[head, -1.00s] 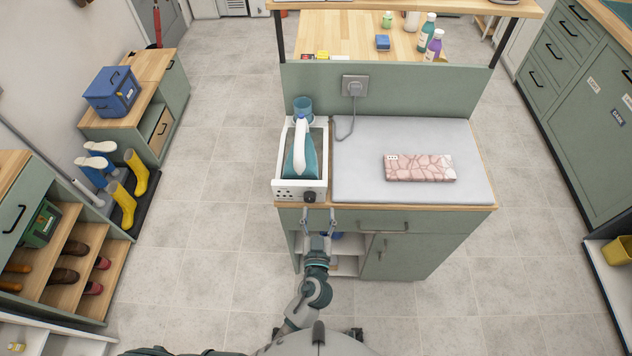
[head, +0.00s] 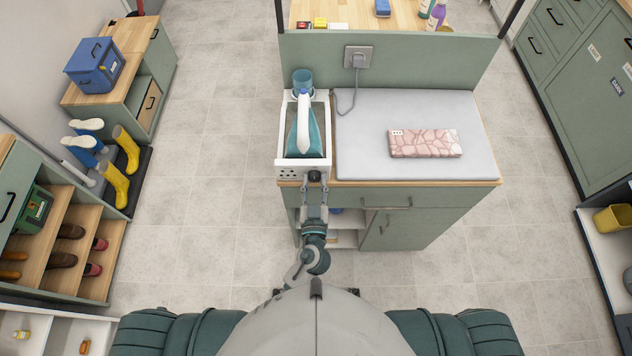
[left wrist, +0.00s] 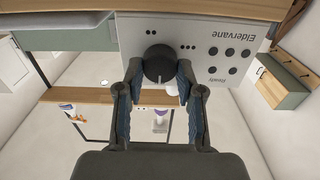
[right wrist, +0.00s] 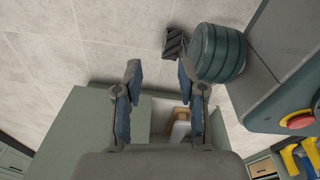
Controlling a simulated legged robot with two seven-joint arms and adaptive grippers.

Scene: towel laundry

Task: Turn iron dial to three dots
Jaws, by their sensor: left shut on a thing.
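The iron (head: 303,130), teal and white, stands in a white station (head: 283,150) at the left of the cabinet top. The station's front panel (left wrist: 225,45) fills the upper part of the left wrist view, its lettering upside down. The round dark dial (left wrist: 159,62) is on this panel, with small dot marks beside it. I cannot tell which mark the dial points to. My left gripper (head: 315,182) is shut on the dial, one finger on each side; it also shows in the left wrist view (left wrist: 158,76). My right gripper (right wrist: 158,80) is open and empty above the floor.
A grey ironing pad (head: 390,118) with a folded pink patterned towel (head: 425,143) lies right of the station. A cord runs to a wall socket (head: 358,58).

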